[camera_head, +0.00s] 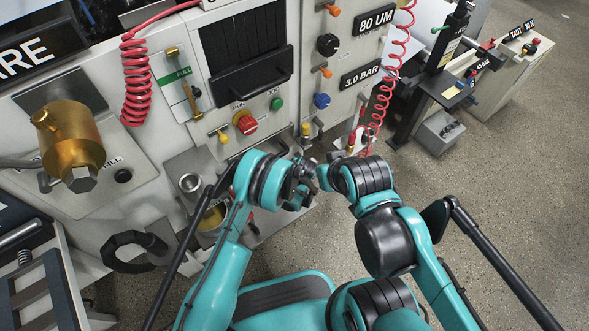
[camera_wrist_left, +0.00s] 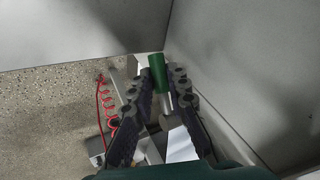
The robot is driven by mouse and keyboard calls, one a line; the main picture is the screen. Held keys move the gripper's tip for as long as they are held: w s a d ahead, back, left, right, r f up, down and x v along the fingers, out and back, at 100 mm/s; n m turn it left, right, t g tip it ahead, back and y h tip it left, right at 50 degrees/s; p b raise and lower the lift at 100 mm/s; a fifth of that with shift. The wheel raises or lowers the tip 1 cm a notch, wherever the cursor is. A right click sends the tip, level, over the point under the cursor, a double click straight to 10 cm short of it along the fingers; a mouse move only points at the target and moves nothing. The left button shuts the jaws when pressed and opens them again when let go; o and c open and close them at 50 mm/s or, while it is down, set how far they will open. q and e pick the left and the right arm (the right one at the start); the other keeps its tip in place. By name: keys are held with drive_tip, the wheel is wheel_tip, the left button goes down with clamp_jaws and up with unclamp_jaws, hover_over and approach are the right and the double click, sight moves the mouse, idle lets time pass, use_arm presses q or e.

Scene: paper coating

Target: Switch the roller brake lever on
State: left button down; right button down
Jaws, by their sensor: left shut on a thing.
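In the left wrist view, the two dark fingers of my left gripper (camera_wrist_left: 160,88) are shut on a lever with a green cylindrical grip (camera_wrist_left: 158,72) and a metal stem. The green grip rises between the fingertips, beside a grey panel wall. In the head view, my left gripper (camera_head: 299,190) is low in front of the machine, partly hidden by its own wrist, and the lever held there is hidden. My right arm's wrist is close beside it; its fingers cannot be made out.
The machine front (camera_head: 215,145) carries a red knob (camera_head: 245,123), a green button (camera_head: 277,104) and a brass fitting (camera_head: 70,145). A red coiled hose (camera_head: 384,92) hangs to the right of the arms.

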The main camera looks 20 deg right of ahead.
use_arm(q)
drive_tip(key=shift+a+r+m+g+y, duration=0.15)
drive_tip(key=shift+r+g+y, duration=0.1)
drive_tip(key=shift+y, duration=0.35)
drive_tip(key=shift+a+r+m+g+y, duration=0.1)
drive_tip(key=shift+r+m+g+y, duration=0.1)
drive_tip(key=shift+y, duration=0.4)
drive_tip(key=c, duration=1.7)
unclamp_jaws()
drive_tip(key=shift+c, duration=0.2)
